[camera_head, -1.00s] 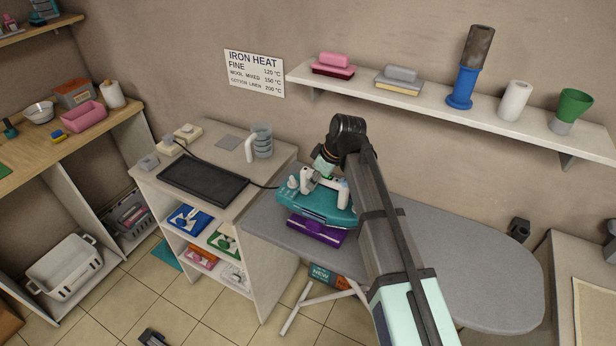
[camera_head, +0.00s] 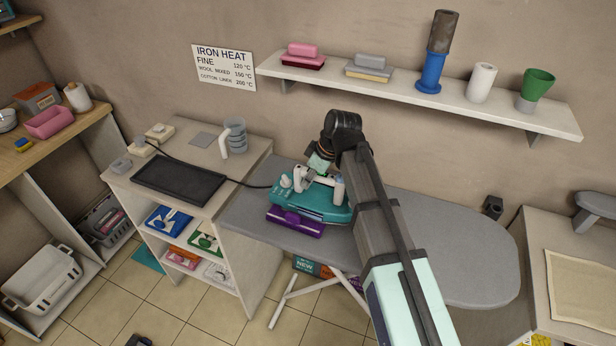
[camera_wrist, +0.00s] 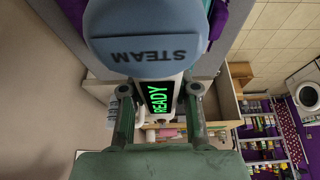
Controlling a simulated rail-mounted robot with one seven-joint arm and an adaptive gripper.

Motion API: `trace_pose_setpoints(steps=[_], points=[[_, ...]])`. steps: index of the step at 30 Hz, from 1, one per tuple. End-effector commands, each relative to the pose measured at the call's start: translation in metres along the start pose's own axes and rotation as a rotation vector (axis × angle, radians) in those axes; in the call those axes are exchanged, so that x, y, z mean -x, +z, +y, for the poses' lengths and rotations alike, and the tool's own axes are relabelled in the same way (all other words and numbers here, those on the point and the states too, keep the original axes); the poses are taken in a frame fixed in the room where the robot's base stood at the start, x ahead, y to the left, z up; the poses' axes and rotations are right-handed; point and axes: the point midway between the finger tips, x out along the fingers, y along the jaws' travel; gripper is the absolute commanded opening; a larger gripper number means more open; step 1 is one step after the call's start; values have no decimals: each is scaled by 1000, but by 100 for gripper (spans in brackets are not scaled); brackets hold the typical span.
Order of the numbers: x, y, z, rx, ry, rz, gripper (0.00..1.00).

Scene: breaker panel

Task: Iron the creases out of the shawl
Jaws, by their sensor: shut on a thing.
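A teal iron (camera_head: 310,207) with a white handle is over the left part of the grey ironing board (camera_head: 450,240). My gripper (camera_head: 318,176) comes down on it from above and is shut on its handle. In the wrist view my fingers (camera_wrist: 159,92) are on either side of a white handle part with a green READY display (camera_wrist: 160,98). The iron's rounded blue part marked STEAM (camera_wrist: 145,50) is ahead. The purple shawl (camera_head: 294,223) shows as a folded bundle at the iron's front left, partly hidden by it. I cannot tell whether they touch.
A cabinet with a dark mat (camera_head: 180,180), a jug (camera_head: 234,138) and a cable adjoins the board's left end. A wall shelf (camera_head: 420,95) runs behind. An IRON HEAT sign (camera_head: 223,67) hangs on the wall. The board's right side is clear. A table with beige cloth (camera_head: 580,290) is right.

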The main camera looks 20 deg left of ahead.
Motion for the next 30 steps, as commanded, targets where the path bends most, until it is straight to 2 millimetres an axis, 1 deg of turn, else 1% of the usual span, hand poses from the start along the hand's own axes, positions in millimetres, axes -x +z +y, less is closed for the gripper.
trace_pose_setpoints(steps=[3,7,25,30], points=[[-1,1,0,-1,-1,-5,0],[-4,-6,0,0,-1,-5,0],[-22,-58,1,1,-2,-1,0],[-19,-56,0,-1,-1,-1,0]])
